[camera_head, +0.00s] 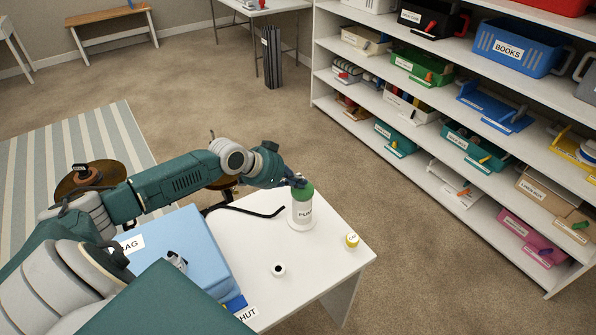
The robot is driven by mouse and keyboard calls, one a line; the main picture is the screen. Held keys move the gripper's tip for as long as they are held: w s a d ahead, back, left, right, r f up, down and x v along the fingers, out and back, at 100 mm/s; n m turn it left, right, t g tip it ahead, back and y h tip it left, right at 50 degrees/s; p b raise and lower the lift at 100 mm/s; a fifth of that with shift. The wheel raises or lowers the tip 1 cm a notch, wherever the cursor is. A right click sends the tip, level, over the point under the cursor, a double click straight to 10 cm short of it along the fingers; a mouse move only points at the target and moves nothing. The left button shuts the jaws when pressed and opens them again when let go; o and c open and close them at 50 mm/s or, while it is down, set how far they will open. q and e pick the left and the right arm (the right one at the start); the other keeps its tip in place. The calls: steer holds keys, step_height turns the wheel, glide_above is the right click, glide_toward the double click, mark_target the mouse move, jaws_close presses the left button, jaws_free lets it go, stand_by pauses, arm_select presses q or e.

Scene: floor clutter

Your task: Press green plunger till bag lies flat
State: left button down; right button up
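The white pump (301,213) with a green plunger (303,191) on top stands upright on the white table. My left gripper (298,182) is at the top of the plunger, seemingly touching it; its small dark fingers do not show whether they are open or shut. The light blue bag (195,246), labelled BAG, lies on the table at the left and looks thick, partly hidden by my own body. A black hose (250,210) lies between pump and bag. My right gripper cannot be made out.
The white table (318,262) also bears a small yellow cap (352,241), a white ring with a dark centre (278,269) and a dark blue piece (236,303) near a SHUT label. Shelves with bins stand at the right.

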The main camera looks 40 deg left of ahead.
steer(key=shift+r, duration=0.15)
arm_select(q)
step_height(320, 180, up, 4)
steer(key=p, duration=0.4)
steer(key=shift+d+r, duration=0.1)
steer(key=shift+r, duration=0.05)
steer(key=b+v, duration=0.1)
steer(key=v, duration=0.9)
steer(key=shift+b, duration=0.3)
arm_select(e)
steer(key=shift+s+a+r, duration=0.15)
steer(key=shift+a+r, duration=0.15)
steer(key=shift+r, duration=0.3)
steer(key=shift+s+a+r, duration=0.15)
steer(key=shift+a+r, duration=0.1)
steer(key=shift+r, duration=0.3)
